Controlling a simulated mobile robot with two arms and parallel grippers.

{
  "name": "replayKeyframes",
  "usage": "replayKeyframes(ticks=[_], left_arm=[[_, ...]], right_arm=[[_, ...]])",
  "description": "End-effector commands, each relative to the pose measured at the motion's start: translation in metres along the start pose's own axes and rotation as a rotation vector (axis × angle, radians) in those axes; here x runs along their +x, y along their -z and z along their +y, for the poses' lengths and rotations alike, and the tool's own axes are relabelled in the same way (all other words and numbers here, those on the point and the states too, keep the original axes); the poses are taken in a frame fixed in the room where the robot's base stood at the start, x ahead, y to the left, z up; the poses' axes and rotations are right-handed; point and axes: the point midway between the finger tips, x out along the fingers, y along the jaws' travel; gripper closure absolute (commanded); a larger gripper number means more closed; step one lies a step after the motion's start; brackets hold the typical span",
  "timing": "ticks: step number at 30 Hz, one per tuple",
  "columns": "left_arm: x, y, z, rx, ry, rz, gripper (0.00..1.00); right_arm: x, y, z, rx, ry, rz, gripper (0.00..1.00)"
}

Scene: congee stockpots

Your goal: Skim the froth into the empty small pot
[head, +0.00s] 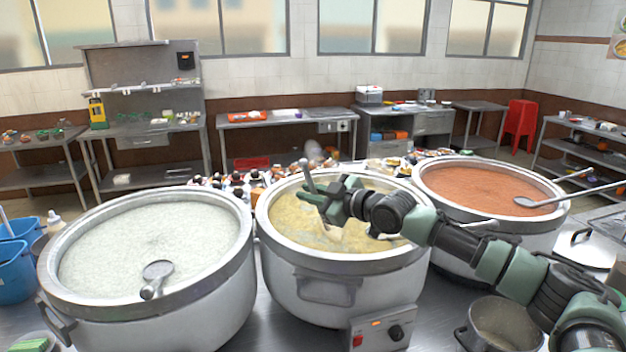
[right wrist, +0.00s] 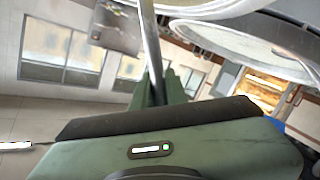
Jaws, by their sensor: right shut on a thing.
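The middle stockpot (head: 325,285) holds yellowish broth with pale froth (head: 290,215) on its surface. My right gripper (head: 328,204) is over this pot, shut on the metal handle of a utensil (head: 308,178). The handle tilts up to the left; its lower end is hard to make out against the broth and gripper. In the right wrist view the handle (right wrist: 151,45) runs up from between the fingers. A small pot (head: 505,322) stands at the lower right, partly beside my right arm; no contents are clearly visible in it. My left gripper is out of view.
A stockpot of white congee (head: 150,240) with a ladle (head: 156,275) stands left. A stockpot of reddish-orange liquid (head: 480,190) with a ladle (head: 540,202) stands right. A lid (head: 583,248) lies far right. A control box (head: 383,330) fronts the middle pot. Blue buckets (head: 14,270) are at left.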

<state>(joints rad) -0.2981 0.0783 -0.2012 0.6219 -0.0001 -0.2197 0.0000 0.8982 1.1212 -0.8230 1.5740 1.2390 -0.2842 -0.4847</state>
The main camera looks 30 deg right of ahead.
Motion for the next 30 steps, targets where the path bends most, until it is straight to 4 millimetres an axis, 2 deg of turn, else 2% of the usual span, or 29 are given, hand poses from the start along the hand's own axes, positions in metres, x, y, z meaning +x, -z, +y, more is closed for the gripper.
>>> replayKeyframes(ticks=[1, 6, 7, 12, 18, 24, 30], left_arm=[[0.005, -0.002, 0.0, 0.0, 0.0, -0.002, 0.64], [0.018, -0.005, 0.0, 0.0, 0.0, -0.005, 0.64], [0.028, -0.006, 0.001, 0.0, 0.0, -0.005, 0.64], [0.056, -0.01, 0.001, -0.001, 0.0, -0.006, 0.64], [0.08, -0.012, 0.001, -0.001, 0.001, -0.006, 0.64], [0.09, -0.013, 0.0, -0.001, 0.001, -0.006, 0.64], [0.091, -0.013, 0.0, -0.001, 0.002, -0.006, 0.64]], right_arm=[[-0.001, -0.003, -0.009, -0.025, -0.003, 0.005, 1.0], [-0.004, -0.006, -0.03, -0.101, -0.028, 0.024, 1.0], [-0.004, -0.009, -0.035, -0.109, -0.031, 0.027, 1.0], [-0.006, -0.011, -0.051, -0.171, -0.051, 0.039, 1.0], [-0.009, -0.011, -0.066, -0.238, -0.073, 0.051, 1.0], [-0.012, -0.009, -0.072, -0.275, -0.087, 0.058, 1.0], [-0.013, -0.007, -0.072, -0.283, -0.09, 0.059, 1.0]])
